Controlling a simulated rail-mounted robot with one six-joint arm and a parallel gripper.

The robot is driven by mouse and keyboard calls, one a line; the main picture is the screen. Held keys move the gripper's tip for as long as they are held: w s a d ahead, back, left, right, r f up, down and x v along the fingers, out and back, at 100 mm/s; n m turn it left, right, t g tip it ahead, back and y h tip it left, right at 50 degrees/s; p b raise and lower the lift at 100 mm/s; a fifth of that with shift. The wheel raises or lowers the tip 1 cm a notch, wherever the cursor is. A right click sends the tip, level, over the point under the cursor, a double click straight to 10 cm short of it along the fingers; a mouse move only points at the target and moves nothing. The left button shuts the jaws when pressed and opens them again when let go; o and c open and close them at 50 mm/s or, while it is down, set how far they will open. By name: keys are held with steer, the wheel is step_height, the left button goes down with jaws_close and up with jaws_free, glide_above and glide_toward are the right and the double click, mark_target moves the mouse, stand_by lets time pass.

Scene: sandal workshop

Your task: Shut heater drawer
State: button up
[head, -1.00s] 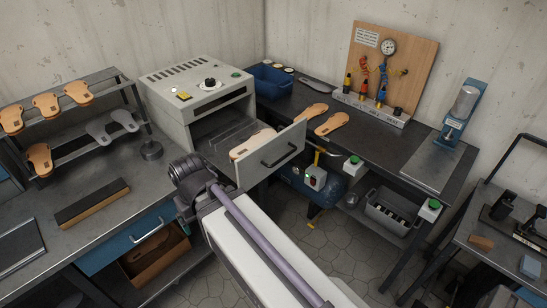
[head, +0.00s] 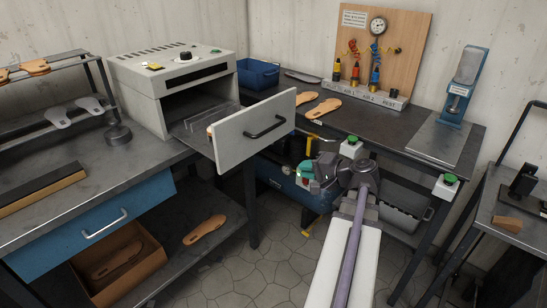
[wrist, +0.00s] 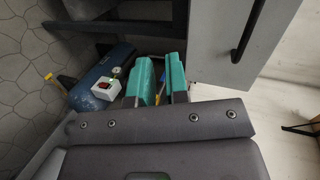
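The heater (head: 185,62) is a pale box on the left bench with its drawer pulled out. The drawer's pale front panel (head: 240,141) carries a dark bar handle (head: 266,128). A tan sole (head: 210,129) in the drawer is mostly hidden behind the panel. My gripper (head: 304,172) appears to the right of and below the handle in the head view. In the wrist view, its teal fingers (wrist: 160,80) are parted by a narrow gap, with no held object visible. The drawer front (wrist: 250,62) and handle (wrist: 247,32) lie to their right, apart from them.
The right bench (head: 405,125) holds tan soles (head: 322,108), a blue bin (head: 257,73) and a gauge board (head: 385,45). A blue tank (wrist: 105,72) sits below. A rack (head: 60,110) stands left. The stone floor (head: 255,265) between the benches is open.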

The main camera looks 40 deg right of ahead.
mark_target(273, 132)
steer(key=r+t, duration=0.1)
steer(key=r, duration=0.1)
steer(key=d+r+m+t, duration=0.1)
steer(key=r, duration=0.1)
steer(key=w+d+r+m+t+h, duration=0.1)
steer(key=r+t, duration=0.1)
steer(key=shift+p, duration=0.4)
jaws_close()
steer(key=w, duration=0.4)
steer(key=w+a, duration=0.1)
steer(key=w, duration=0.9)
steer(key=shift+a+f, duration=0.1)
steer(key=shift+a, duration=0.25)
steer(key=shift+w, duration=0.1)
